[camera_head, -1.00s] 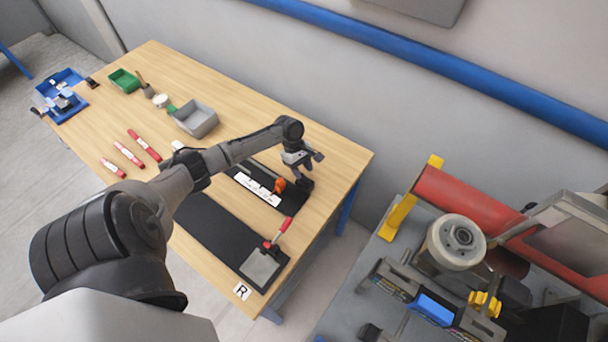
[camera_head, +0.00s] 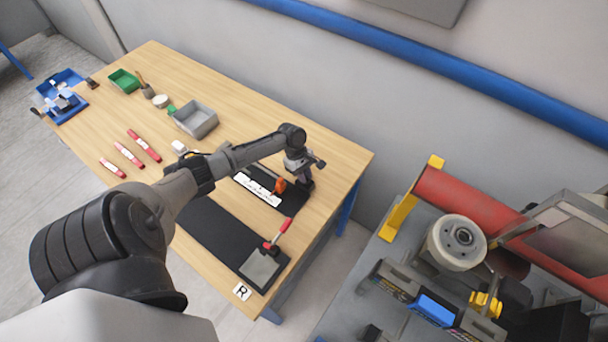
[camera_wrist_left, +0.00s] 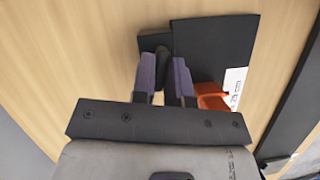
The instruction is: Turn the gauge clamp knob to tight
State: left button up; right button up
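The gauge is a black board (camera_head: 293,204) with a white printed scale strip (camera_head: 258,190) and an orange piece (camera_head: 280,186), lying near the table's back right edge. My left gripper (camera_head: 305,184) points down at the board's far end. In the left wrist view its two purple-grey fingers (camera_wrist_left: 163,78) stand on either side of a small dark knob (camera_wrist_left: 162,62). The knob sits by a black block at the board's end. The fingers look close to it, but I cannot tell whether they press on it. The orange piece (camera_wrist_left: 211,96) is right of the fingers. My right gripper is out of view.
A second black board (camera_head: 215,232) with a grey plate (camera_head: 261,268) and a red-handled clamp (camera_head: 279,236) lies nearer. A grey bin (camera_head: 196,120), a green bin (camera_head: 124,80) and red markers (camera_head: 129,154) are further left. A machine stands right of the table.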

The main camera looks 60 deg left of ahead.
pick_arm(q)
jog(key=shift+f, duration=0.1)
grip_shut()
